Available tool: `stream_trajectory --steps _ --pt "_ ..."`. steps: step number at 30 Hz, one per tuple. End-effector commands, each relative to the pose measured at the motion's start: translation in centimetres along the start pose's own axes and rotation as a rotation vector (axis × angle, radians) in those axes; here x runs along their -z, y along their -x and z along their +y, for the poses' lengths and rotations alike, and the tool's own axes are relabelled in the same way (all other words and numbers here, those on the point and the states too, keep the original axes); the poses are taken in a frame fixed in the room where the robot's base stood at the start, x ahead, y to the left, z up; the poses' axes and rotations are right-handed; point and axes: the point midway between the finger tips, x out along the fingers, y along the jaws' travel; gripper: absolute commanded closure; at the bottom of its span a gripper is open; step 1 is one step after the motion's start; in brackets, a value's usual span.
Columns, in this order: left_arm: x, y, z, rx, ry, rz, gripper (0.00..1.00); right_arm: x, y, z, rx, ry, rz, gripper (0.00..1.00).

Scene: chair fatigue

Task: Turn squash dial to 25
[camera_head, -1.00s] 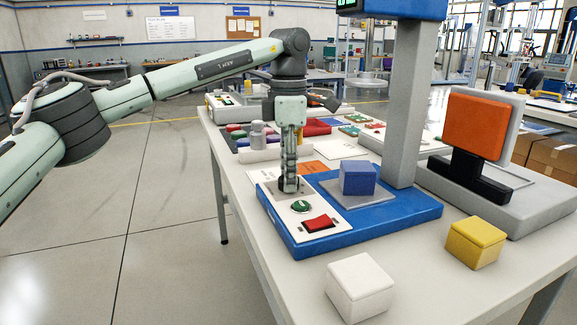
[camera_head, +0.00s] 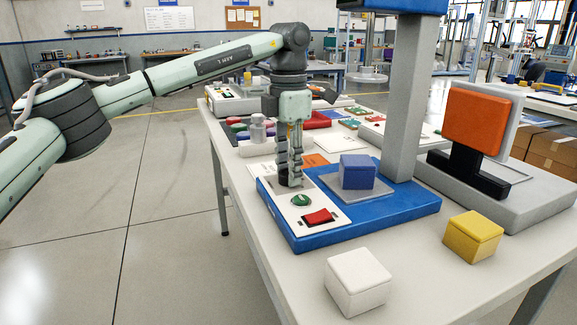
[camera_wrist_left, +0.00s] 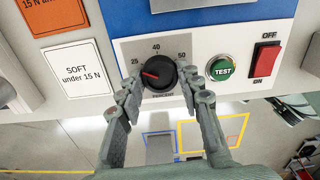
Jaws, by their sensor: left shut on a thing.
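The squash dial (camera_wrist_left: 158,72) is a round black knob with a red pointer, on a plate marked 25, 40, 50 and PERCENT. The pointer points left and slightly up, toward the 25 mark. My left gripper (camera_wrist_left: 157,86) has its fingers on either side of the knob and is shut on it. In the head view my left gripper (camera_head: 290,184) points straight down at the white panel of the blue tester base (camera_head: 380,222), and hides the dial.
Beside the dial are a green TEST button (camera_head: 300,200) and a red OFF/ON switch (camera_head: 318,217). A blue block (camera_head: 357,172) rests on the tester's grey plate. White (camera_head: 358,284) and yellow (camera_head: 473,237) blocks stand in front. The grey column (camera_head: 406,110) rises behind.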

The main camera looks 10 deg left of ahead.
Motion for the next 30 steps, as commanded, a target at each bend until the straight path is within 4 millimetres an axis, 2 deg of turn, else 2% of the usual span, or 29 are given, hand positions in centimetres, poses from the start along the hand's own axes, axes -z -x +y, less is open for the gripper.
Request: stream_trajectory --steps 3,4,9,17,20,23,30 --pt "0.0 0.0 0.0 0.0 0.002 -0.001 0.94 0.0 0.0 0.0 0.0 0.0 -0.001 1.0" --pt "0.0 0.0 0.0 0.0 0.002 -0.001 0.62 0.0 0.0 0.0 0.0 0.0 -0.001 1.0" --pt "0.0 0.0 0.0 0.0 0.001 -0.001 0.44 0.0 0.0 0.0 0.0 0.0 -0.002 1.0" --pt "0.0 0.1 0.0 0.0 0.0 -0.001 0.44 0.5 0.2 0.2 -0.004 -0.001 0.006 1.0" --pt "-0.1 0.7 0.0 0.0 0.001 -0.002 0.44 0.5 0.2 0.3 -0.004 -0.001 0.007 1.0" --pt "-0.1 2.1 0.0 -0.002 0.0 -0.003 0.44 0.4 0.2 0.2 -0.003 0.0 0.005 1.0" --pt "-0.1 7.2 0.0 -0.002 0.001 -0.004 0.44 0.2 0.1 0.1 -0.002 0.0 0.003 1.0"
